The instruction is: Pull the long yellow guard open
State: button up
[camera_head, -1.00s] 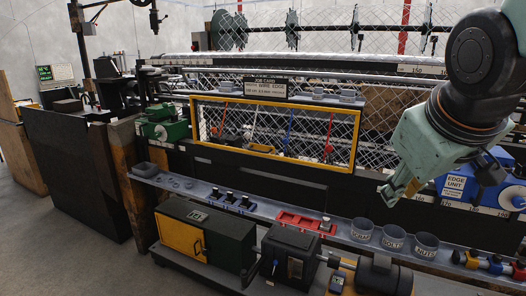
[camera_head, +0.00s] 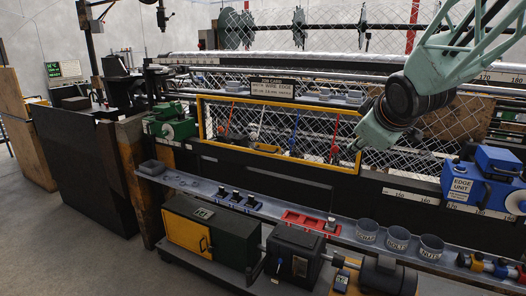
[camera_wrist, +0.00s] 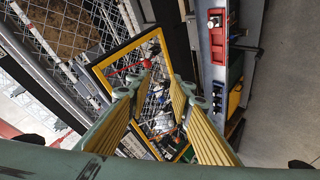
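The long yellow guard (camera_head: 235,148) is a rectangular yellow frame with wire mesh behind it, on the front of the machine. It looks closed over several red, white and blue levers. In the wrist view, the guard's frame (camera_wrist: 127,48) runs beyond and between my fingers. My gripper (camera_head: 357,150) is by the guard's right end and overlaps it in the head view. In the wrist view, my gripper (camera_wrist: 157,92) is open with its yellow-padded fingers wide apart and nothing between them. I cannot tell whether a fingertip touches the frame.
A grey shelf (camera_head: 345,237) below the guard holds a red tray (camera_head: 304,221) and labelled cups (camera_head: 398,240). A blue edge unit (camera_head: 478,180) stands to the right. A job-card sign (camera_head: 272,88) sits above the guard. Green equipment (camera_head: 170,122) stands left.

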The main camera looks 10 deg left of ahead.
jog(key=w+a+f+n+t+y, duration=0.15)
jog(key=w+a+n, duration=0.3)
jog(key=w, duration=0.65)
jog(key=n+y+p, duration=0.4)
jog(key=n+y, duration=0.6)
jog(key=y, duration=0.1)
send_near(265, 151)
jog(key=shift+s+d+r+h, duration=0.25)
jog(key=shift+s+d+r, duration=0.1)
jog(key=shift+s+d, duration=0.45)
jog(key=shift+d, duration=0.1)
jog(key=shift+w, duration=0.1)
jog(key=shift+f+b+x, duration=0.2)
jog(key=shift+b+x, duration=0.35)
jog(key=shift+x, duration=6.35)
jog(key=shift+c, duration=0.5)
